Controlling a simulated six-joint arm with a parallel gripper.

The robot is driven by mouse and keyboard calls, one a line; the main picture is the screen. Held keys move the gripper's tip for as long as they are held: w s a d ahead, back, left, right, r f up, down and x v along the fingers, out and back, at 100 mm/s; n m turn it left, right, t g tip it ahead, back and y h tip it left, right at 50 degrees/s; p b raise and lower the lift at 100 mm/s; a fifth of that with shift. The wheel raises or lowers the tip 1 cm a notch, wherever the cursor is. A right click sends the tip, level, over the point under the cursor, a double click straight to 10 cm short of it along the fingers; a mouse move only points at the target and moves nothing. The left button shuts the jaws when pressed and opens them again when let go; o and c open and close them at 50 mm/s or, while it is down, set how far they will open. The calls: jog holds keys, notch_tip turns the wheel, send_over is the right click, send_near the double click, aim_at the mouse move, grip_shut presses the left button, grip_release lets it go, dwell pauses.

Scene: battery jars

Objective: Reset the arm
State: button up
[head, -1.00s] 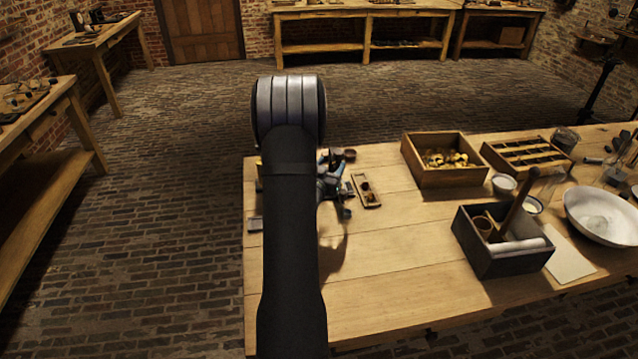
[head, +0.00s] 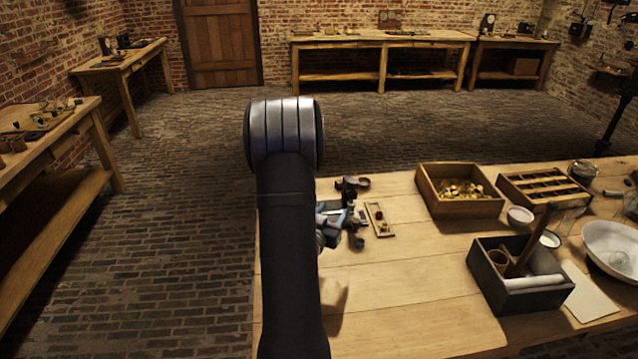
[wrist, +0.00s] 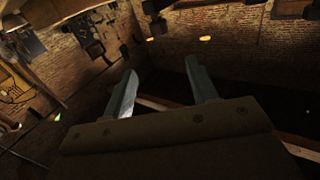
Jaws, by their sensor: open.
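My arm stands upright in the middle of the head view, over the left end of the wooden workbench (head: 420,290). My gripper (wrist: 160,70) shows in the wrist view with its two pale metal fingers apart and nothing between them. It faces the brick walls of the room, tilted in the picture. In the head view my arm hides most of what is behind it. Blue-grey metal parts show just right of my arm, and I cannot tell whether they belong to my gripper.
Right of my arm lie a small tray (head: 388,229), a wooden box of brass pieces (head: 427,198), a slotted wooden box (head: 511,202), a dark crate with a roll (head: 491,277) and a white bowl (head: 603,238). The bench's front middle is clear.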

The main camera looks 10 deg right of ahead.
aim_at(351, 185)
jog(key=x, duration=1.7)
jog(key=shift+w+d, duration=0.1)
jog(key=shift+w, duration=0.15)
